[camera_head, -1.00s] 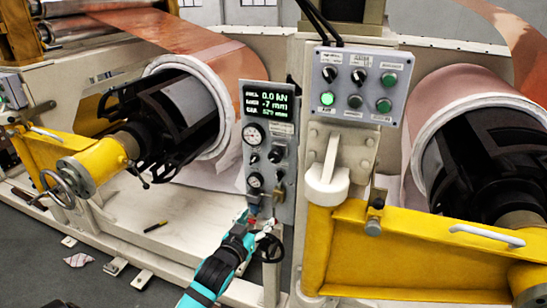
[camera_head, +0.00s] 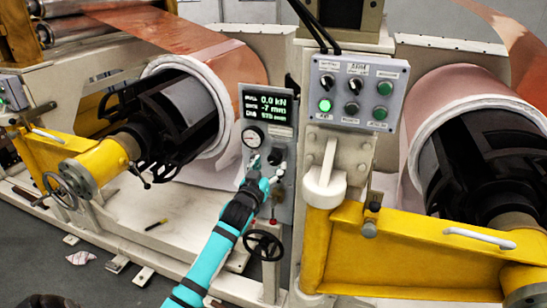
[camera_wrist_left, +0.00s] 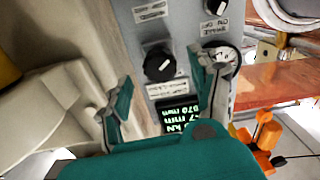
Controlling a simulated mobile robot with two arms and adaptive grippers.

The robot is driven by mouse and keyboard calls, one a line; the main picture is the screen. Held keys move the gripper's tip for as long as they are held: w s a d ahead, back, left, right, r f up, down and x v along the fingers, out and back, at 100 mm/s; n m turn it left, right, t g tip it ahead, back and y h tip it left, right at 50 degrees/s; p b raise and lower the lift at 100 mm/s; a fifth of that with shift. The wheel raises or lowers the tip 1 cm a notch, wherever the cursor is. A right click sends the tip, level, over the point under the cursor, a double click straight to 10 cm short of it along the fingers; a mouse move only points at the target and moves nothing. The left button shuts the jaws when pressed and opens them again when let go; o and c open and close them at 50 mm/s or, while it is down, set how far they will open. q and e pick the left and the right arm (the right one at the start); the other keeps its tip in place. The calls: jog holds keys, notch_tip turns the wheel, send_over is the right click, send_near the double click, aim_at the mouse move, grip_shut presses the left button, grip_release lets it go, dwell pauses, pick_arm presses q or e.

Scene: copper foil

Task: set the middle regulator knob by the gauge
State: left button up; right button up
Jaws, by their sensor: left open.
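The grey regulator panel (camera_head: 284,212) stands between the two rolls. Its upper round gauge (camera_head: 253,137) shows in the head view, and a gauge also shows in the left wrist view (camera_wrist_left: 226,66), partly behind a finger. A black knob (camera_head: 275,156) sits below and right of the upper gauge. In the left wrist view a black knob with a white mark (camera_wrist_left: 160,64) lies ahead of the space between the fingers. My left gripper (camera_head: 267,166) is open and empty in front of the panel. It hides the panel's lower gauge. My right gripper is not in view.
A digital display (camera_head: 268,108) tops the panel. A button box (camera_head: 352,92) is mounted to its right. Copper rolls (camera_head: 230,75) and yellow arms (camera_head: 420,255) flank the panel.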

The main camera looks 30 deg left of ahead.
aim_at(273, 161)
pick_arm(q)
jog(key=shift+x, duration=1.95)
jog(key=shift+c, duration=0.4)
jog(key=c, duration=1.1)
jog(key=shift+m, duration=0.3)
